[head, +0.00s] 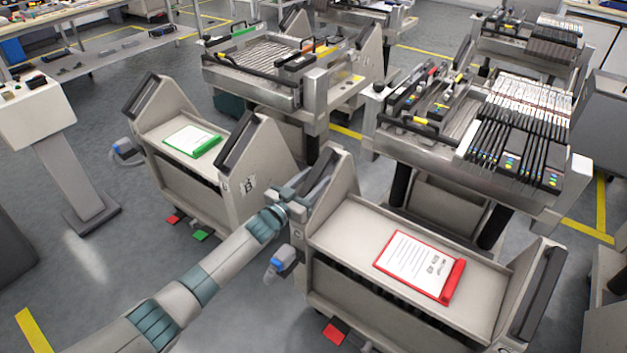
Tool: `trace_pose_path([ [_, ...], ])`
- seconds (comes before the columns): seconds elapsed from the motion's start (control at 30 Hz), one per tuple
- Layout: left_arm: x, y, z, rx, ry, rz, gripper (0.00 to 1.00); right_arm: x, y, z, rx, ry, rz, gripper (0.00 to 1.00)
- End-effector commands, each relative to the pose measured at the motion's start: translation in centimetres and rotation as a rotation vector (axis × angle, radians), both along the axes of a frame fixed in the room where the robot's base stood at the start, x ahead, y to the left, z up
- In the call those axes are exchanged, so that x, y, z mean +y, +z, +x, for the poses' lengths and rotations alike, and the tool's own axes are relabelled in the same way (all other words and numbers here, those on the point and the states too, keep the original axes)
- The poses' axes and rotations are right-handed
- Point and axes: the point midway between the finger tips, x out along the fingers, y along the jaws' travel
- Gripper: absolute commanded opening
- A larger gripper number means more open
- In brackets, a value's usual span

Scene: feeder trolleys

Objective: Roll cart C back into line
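Two beige trolleys with dark handles stand in front of me. The right trolley (345,225) carries a red clipboard (420,265) and has a red pedal (335,333) low at its near side. I take it for cart C, but I cannot read a letter on it. The left trolley (190,180) carries a green clipboard (192,141), and its end plate seems to read B. My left gripper (296,190) is at the left end handle of the right trolley. Its fingers are small and partly hidden, so I cannot tell if they are closed on the handle. My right gripper is out of view.
Feeder machines (285,75) and (480,130) stand behind the trolleys. The left trolley shows red (175,218) and green (201,235) pedals. A grey pedestal (72,180) stands at the left. The right trolley stands close to the machine behind it. Floor is clear at the lower left.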

Motion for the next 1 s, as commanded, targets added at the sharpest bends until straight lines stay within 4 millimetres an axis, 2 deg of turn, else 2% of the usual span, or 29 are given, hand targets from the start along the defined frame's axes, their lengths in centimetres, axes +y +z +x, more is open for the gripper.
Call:
trace_pose_path([
  [0.27, 0.3, -0.1, -0.3, 0.002, 0.001, 0.001, 0.44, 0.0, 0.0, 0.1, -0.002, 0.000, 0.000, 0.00],
  [0.47, 1.2, -0.1, -1.7, 0.001, 0.001, 0.001, 0.44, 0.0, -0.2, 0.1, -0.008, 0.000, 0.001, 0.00],
  [0.67, 3.0, -0.1, -4.3, 0.002, 0.001, 0.001, 0.44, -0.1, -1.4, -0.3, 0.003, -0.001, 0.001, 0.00],
  [1.0, 6.6, -0.1, -10.1, 0.002, 0.000, 0.001, 0.44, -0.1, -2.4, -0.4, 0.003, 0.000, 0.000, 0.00],
])
